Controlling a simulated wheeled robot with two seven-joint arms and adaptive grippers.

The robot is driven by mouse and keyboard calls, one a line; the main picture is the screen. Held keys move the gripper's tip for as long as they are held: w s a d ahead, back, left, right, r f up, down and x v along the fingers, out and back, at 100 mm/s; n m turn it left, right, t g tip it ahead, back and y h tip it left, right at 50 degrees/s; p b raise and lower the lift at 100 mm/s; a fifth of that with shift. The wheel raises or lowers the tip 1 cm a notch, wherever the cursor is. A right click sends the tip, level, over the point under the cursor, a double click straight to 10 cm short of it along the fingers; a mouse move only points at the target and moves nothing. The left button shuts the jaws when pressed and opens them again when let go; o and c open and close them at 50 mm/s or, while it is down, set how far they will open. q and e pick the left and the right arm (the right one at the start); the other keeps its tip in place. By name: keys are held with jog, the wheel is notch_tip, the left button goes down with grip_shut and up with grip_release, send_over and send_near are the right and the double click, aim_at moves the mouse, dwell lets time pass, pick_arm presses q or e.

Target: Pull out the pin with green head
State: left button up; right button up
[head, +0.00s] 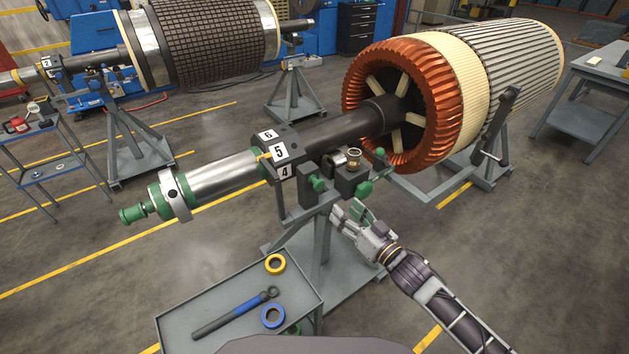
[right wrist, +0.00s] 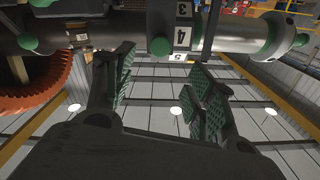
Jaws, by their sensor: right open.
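Several green-headed parts sit on the dark stand head (head: 335,180) under the rotor shaft (head: 335,130). They are a left green knob (head: 317,184), a lower right green knob (head: 363,189) and an upper right green knob (head: 379,155). I cannot tell which one is the pin. My right gripper (head: 351,213) is open and empty, just below the stand head and apart from the knobs. In the right wrist view its fingers (right wrist: 160,75) spread with green pads, and a round green head (right wrist: 160,46) shows beyond the gap between them. My left gripper is out of view.
A grey cart (head: 190,320) with a blue-handled tool (head: 236,313), a yellow ring (head: 275,263) and a blue ring (head: 273,315) stands at the front left. The stand's legs (head: 322,245) are beside my right gripper.

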aim_at(320, 186)
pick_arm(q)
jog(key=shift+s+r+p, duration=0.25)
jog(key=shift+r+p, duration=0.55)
pick_arm(e)
jog(key=shift+x, duration=6.9)
grip_shut()
